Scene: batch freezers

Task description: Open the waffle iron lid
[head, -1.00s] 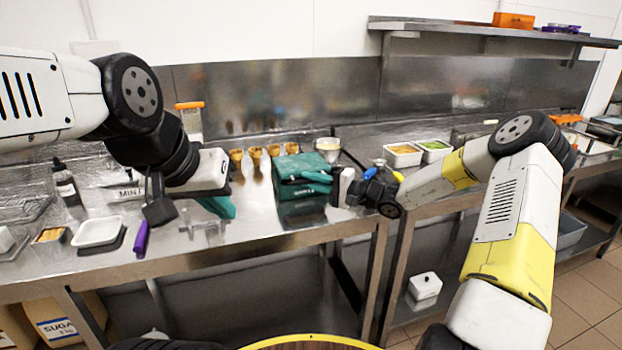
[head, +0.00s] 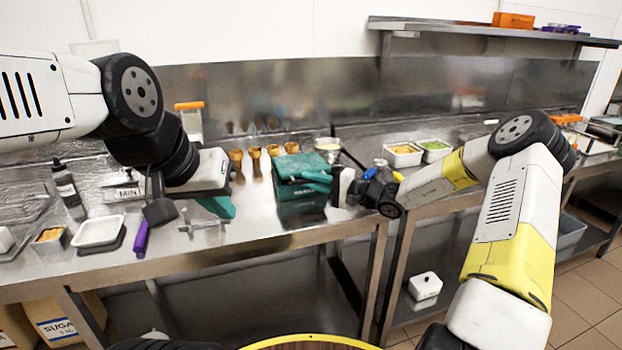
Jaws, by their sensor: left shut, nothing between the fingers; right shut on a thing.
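The waffle iron (head: 298,212) is a teal-green box on the steel counter, near the middle of the head view. Its lid (head: 290,162) looks closed. My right gripper (head: 322,180) comes in from the right at the iron's front right side and is shut on what seems to be the teal lid handle; the exact contact is small and partly hidden. My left gripper (head: 218,206) is left of the iron, above the counter, shut and empty. It is clear of the iron.
Several waffle cones (head: 254,158) stand behind the iron, with a bowl (head: 327,146) at their right. Topping containers (head: 402,155) stand on the right counter.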

